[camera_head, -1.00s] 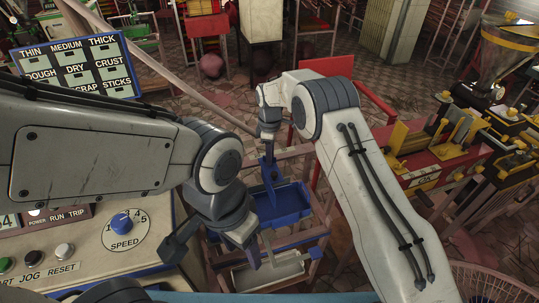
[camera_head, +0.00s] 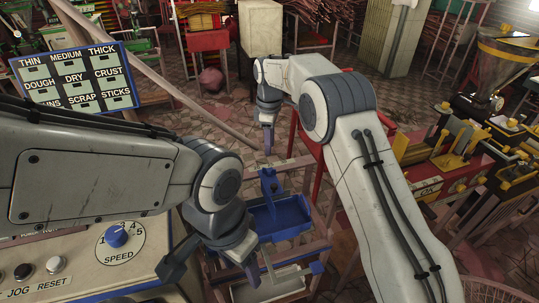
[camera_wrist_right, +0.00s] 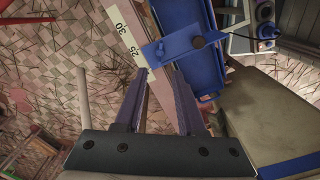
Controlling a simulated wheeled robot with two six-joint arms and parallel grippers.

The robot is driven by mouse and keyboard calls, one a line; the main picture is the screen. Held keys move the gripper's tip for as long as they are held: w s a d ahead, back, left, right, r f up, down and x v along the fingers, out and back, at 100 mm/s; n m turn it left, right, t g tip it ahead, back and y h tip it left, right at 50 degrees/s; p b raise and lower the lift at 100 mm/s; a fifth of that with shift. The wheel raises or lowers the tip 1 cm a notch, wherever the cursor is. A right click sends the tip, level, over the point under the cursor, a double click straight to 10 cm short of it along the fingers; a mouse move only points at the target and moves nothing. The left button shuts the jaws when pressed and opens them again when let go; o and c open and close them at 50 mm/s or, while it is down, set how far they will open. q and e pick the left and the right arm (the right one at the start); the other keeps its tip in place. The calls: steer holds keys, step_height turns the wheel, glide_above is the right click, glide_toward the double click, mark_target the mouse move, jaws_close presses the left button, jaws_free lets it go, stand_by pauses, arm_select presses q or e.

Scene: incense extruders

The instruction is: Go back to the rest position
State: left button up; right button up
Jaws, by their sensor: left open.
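My right gripper (camera_head: 268,152) hangs above the blue tray (camera_head: 292,222). A blue upright piece (camera_head: 268,187) stands at the tray's back edge, just below the fingertips and apart from them. In the right wrist view, the right gripper (camera_wrist_right: 161,72) has its two fingers apart with nothing held. A blue plate with a dark knob (camera_wrist_right: 180,47) and a scale strip (camera_wrist_right: 125,32) lie beyond the tips. My left gripper (camera_head: 212,275) is low in front of the tray with its fingers wide apart, and I see nothing held in it.
A control panel with a speed dial (camera_head: 116,237) is at lower left, under my left arm. A label board (camera_head: 74,76) stands behind it. A yellow and black machine with a hopper (camera_head: 505,58) is at right. A grey roller-like part (camera_head: 270,285) is close by my left gripper.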

steer(key=shift+r, duration=0.3)
steer(key=s+a+r+m, duration=0.15)
steer(key=s+r, duration=0.25)
steer(key=s, duration=0.6)
steer(key=s+a+r+m, duration=0.1)
steer(key=s+r+m, duration=0.25)
steer(key=s, duration=0.55)
steer(key=s+d+f+m, duration=0.1)
steer(key=s+d, duration=0.2)
steer(key=s, duration=0.7)
steer(key=s+d+f+m+y, duration=0.1)
steer(key=s+d, duration=0.3)
steer(key=s, duration=0.7)
steer(key=shift+d+f+m, duration=0.15)
steer(key=shift+f+m, duration=0.1)
steer(key=shift+m, duration=0.45)
